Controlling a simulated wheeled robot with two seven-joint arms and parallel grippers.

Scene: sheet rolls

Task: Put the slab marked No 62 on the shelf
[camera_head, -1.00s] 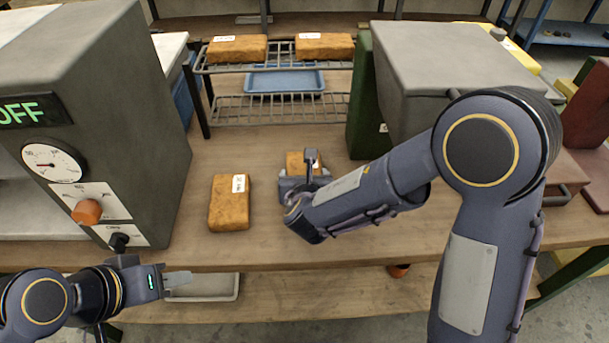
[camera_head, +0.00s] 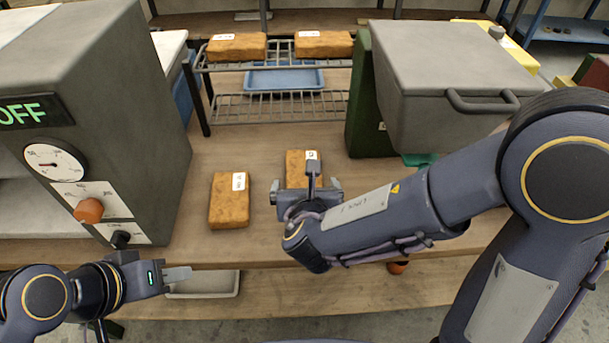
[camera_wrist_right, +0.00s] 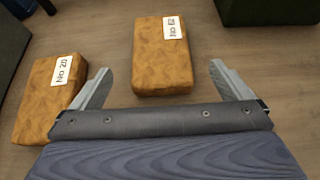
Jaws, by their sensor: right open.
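The slab whose label seems to read No 62 (camera_wrist_right: 162,62) is orange-brown and lies flat on the wooden bench; it also shows in the head view (camera_head: 296,166), partly hidden by my gripper. My right gripper (camera_wrist_right: 160,82) is open, its fingers apart near the slab's front end and not closed on it. In the head view my right gripper (camera_head: 306,190) is at the slab's near end. A two-tier wire shelf (camera_head: 280,108) stands behind. My left gripper (camera_head: 178,274) is low at the left, before the bench; its finger gap cannot be made out.
A similar slab marked No 20 (camera_wrist_right: 52,95) lies close on the left. Two slabs (camera_head: 237,47) (camera_head: 323,44) rest on the upper tier; the lower tier looks empty. A grey machine (camera_head: 90,130) stands left, a grey lidded box (camera_head: 450,80) right.

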